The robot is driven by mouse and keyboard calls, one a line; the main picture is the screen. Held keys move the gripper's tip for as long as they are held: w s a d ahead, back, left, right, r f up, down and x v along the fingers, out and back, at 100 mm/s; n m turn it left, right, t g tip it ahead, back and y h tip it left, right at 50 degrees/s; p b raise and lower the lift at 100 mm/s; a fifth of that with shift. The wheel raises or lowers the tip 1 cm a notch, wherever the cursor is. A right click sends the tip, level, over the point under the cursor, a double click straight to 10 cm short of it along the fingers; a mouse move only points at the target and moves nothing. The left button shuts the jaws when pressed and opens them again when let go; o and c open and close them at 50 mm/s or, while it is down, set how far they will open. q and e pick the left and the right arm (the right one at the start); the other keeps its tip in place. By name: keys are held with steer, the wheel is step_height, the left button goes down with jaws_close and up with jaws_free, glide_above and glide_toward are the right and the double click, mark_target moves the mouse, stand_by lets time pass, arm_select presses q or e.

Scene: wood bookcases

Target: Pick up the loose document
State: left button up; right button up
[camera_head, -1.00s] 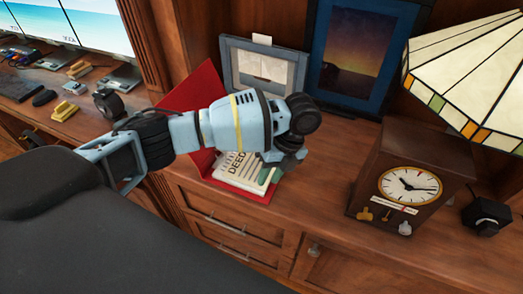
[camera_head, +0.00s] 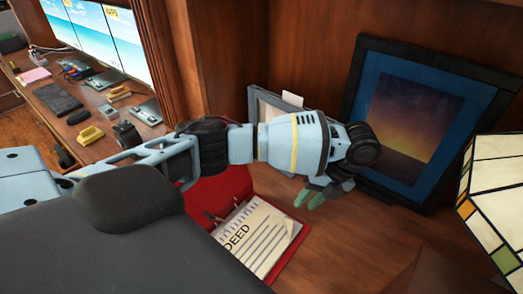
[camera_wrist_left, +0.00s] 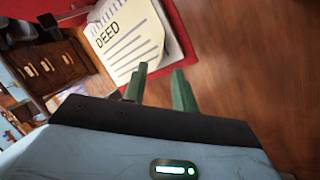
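The loose document (camera_head: 250,236) is a cream sheet headed "DEED" with ruled lines and a curled corner. It lies on the red folder (camera_head: 217,190) on the wooden desk. My arm and body hide part of the folder. The document also shows in the left wrist view (camera_wrist_left: 130,42), with the folder's red edge (camera_wrist_left: 184,38) beside it. My left gripper (camera_head: 311,198) has green fingers. They are apart and empty, above the desk just beyond the document's curled corner. In the left wrist view the fingers (camera_wrist_left: 162,86) point at the sheet's near edge. My right gripper is not in view.
A grey picture frame (camera_head: 262,108) and a large dark-framed sunset picture (camera_head: 420,125) stand behind the gripper. A stained-glass lamp shade (camera_head: 495,190) is at the right. Monitors (camera_head: 105,40) and small items stand on the desk at left. Bare desk (camera_head: 350,245) lies right of the folder.

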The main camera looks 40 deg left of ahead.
arm_select(q)
steer(key=shift+x, duration=1.15)
steer(key=shift+s+f, duration=0.1)
steer(key=shift+f, duration=0.05)
steer(key=shift+s+f, duration=0.15)
steer(key=shift+f, duration=0.25)
steer(key=x, duration=0.4)
steer(key=shift+s+d, duration=0.1)
steer(key=shift+d, duration=0.1)
steer(key=shift+c, duration=0.5)
jaws_close()
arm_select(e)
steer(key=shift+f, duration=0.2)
